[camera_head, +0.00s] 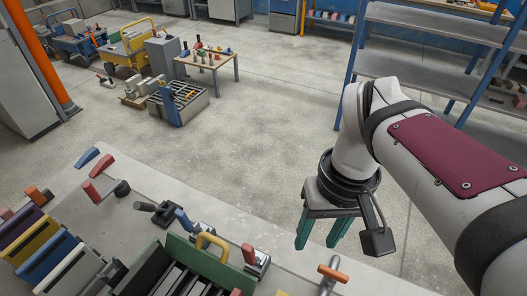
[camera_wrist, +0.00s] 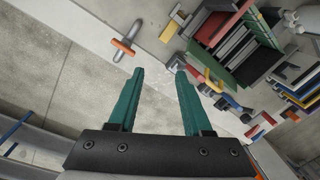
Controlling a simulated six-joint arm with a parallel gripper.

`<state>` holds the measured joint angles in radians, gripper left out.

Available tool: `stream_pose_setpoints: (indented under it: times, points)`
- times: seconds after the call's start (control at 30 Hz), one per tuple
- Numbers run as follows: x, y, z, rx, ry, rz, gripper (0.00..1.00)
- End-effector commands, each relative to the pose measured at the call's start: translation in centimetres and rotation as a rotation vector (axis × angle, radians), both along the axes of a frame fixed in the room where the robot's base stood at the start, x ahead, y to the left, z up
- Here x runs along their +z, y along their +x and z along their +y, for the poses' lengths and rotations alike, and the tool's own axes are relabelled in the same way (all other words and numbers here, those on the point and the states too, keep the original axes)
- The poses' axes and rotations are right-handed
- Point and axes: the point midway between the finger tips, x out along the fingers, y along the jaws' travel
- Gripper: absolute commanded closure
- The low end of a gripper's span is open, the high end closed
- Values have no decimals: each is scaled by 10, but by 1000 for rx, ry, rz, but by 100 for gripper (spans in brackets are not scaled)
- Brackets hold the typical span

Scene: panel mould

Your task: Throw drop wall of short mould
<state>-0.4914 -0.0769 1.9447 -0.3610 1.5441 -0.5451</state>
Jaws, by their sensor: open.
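A green-walled mould (camera_head: 150,270) with dark and grey slats inside stands at the front of the grey bench, cut by the lower picture edge. It also shows in the wrist view (camera_wrist: 268,30), at upper right. A yellow handle (camera_head: 212,241) rises by its green wall, and toggle clamps with blue (camera_head: 186,222) and red (camera_head: 249,253) grips stand along its edge. I cannot tell which wall is the drop wall. My gripper (camera_head: 317,243), with teal fingers, is open and empty, right of the mould and apart from it. It shows in the wrist view too (camera_wrist: 160,70).
An orange-handled tool (camera_head: 333,274) lies on the bench near my gripper and shows in the wrist view (camera_wrist: 123,47). Coloured panels (camera_head: 45,255) stand at left. Beyond the bench is open floor (camera_head: 240,140), with a small table (camera_head: 208,62) and blue shelving (camera_head: 430,65).

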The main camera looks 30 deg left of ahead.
Motion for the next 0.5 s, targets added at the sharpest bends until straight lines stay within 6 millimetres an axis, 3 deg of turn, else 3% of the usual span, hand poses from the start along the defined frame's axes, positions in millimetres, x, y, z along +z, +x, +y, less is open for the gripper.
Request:
stream_pose_setpoints:
  times: [0.03, 0.1, 0.2, 0.3, 0.4, 0.5]
  points:
    - [3, 12, 50, 249, -8, -11, 50]
    - [5, 14, 114, 565, -14, -34, 50]
    - [2, 2, 179, 874, -20, -56, 50]
    - [-2, -8, 207, 1012, -21, -67, 50]
    - [-14, -10, 210, 1033, -22, -67, 50]
    - [-39, -10, 209, 1031, -22, -66, 50]
